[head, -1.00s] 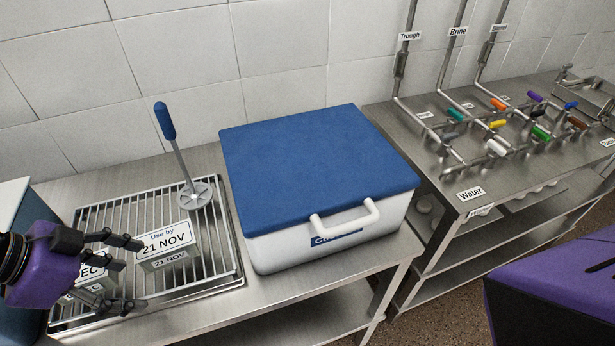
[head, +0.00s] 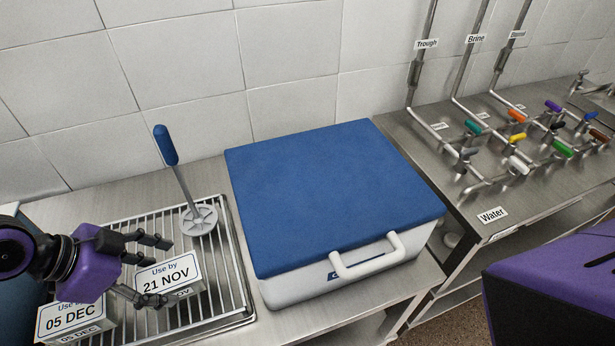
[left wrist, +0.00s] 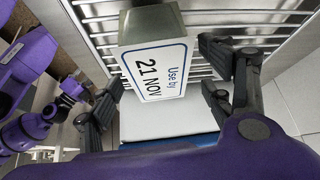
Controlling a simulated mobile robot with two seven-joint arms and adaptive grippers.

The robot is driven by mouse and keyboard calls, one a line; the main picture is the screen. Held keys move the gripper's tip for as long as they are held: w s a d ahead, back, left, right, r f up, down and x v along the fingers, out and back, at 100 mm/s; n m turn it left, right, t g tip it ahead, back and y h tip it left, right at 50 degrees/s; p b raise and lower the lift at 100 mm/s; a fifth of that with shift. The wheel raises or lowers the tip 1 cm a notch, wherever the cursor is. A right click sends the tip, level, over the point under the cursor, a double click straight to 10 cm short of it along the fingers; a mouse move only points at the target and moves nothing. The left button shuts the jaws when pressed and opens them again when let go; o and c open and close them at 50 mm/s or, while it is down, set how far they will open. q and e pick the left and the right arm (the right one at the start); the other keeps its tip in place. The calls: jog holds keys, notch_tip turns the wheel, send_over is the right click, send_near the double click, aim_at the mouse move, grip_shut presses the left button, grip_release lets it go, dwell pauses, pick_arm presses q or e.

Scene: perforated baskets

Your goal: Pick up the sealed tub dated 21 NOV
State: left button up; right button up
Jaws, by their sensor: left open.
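The tub dated 21 NOV (head: 170,277) is a small grey box with a white "Use by" label, standing on the wire rack (head: 222,300). My left gripper (head: 160,270) is open at this tub, one finger beyond it and one in front of it. In the left wrist view the tub (left wrist: 153,58) shows between the spread fingers (left wrist: 160,88), with a gap on each side. A second tub, dated 05 DEC (head: 72,318), stands to the left, partly hidden by my left gripper.
A plunger-like tool with a blue handle (head: 166,146) stands on the rack behind the tubs. A large white cooler with a blue lid (head: 330,190) stands close to the right of the rack. Pipes with coloured valves (head: 518,138) are farther right.

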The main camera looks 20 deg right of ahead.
pick_arm(q)
jog(key=shift+d+f, duration=0.15)
jog(key=shift+f, duration=0.05)
pick_arm(e)
jog(key=shift+w+r, duration=0.2)
jog(key=shift+w, duration=0.05)
pick_arm(q)
jog(key=c, duration=1.6)
pick_arm(e)
jog(key=shift+w, duration=0.1)
